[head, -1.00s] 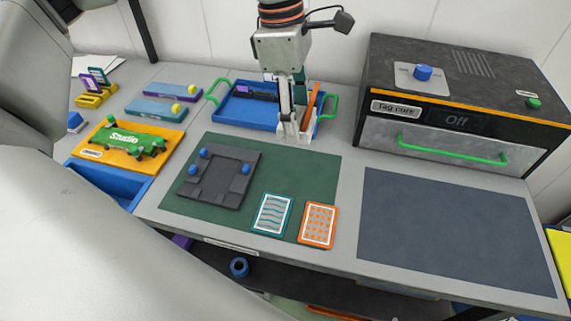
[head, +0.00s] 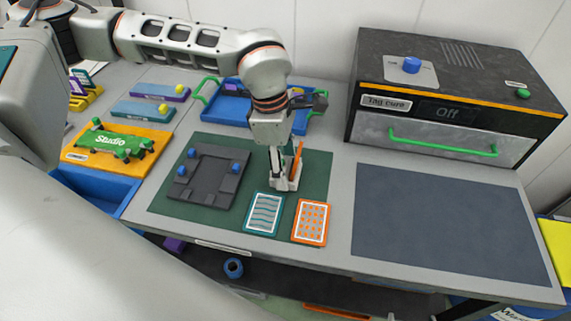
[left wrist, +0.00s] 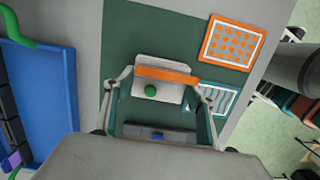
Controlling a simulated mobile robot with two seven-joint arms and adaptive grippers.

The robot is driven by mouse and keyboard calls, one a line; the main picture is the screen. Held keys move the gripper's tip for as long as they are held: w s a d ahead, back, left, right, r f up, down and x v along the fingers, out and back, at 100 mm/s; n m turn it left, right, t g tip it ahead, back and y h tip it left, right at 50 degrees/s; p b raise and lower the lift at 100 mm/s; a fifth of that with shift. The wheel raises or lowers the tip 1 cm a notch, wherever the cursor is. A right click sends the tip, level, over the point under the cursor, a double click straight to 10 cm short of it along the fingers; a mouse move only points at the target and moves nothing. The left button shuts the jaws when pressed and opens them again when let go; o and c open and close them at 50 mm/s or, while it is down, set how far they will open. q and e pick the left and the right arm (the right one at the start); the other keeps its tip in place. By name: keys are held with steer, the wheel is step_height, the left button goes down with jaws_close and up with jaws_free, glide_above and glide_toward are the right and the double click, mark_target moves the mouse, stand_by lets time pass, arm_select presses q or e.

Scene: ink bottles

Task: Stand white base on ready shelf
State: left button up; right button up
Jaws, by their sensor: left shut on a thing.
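My left gripper (head: 279,168) is shut on the white base (head: 286,185), which carries an upright orange strip (head: 298,160). It holds the base over the green mat (head: 313,178), right of the dark grey frame; I cannot tell whether the base touches the mat. I cannot make out a shelf marked ready. My right gripper is not in view.
The dark grey frame (head: 207,183) with blue knobs, a teal card (head: 264,213) and an orange card (head: 310,222) lie nearby. The blue tray (head: 225,113) is behind, the tag cure oven (head: 400,128) back right. The dark blue mat (head: 440,220) is bare.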

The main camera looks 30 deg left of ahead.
arm_select(q)
steer(key=shift+f, duration=0.15)
steer(key=o, duration=0.8)
steer(key=shift+f, duration=0.1)
steer(key=o, duration=0.4)
steer(key=shift+c, duration=0.2)
